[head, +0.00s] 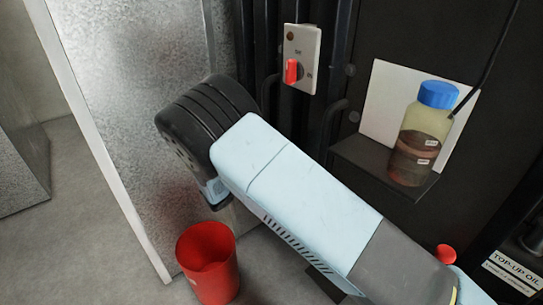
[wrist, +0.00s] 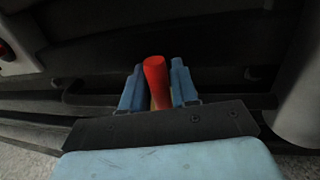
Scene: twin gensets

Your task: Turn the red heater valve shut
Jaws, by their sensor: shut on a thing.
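The red heater valve's handle (wrist: 155,72) stands between the two blue fingers of my gripper (wrist: 158,80) in the wrist view. The fingers are shut on it, one on each side. A little brass colour shows under the red part. The valve's lower body is hidden by the gripper's dark front plate. In the head view my arm covers the valve, and only a small blue part near the wrist shows below the black joint. I cannot tell the handle's turned angle from these views.
A switch plate (head: 301,58) with a red knob is on the dark cabinet above my arm. A bottle (head: 419,135) with a blue cap stands on a shelf at the right. A red bucket (head: 209,268) is on the floor. A grey panel (head: 130,100) stands at the left.

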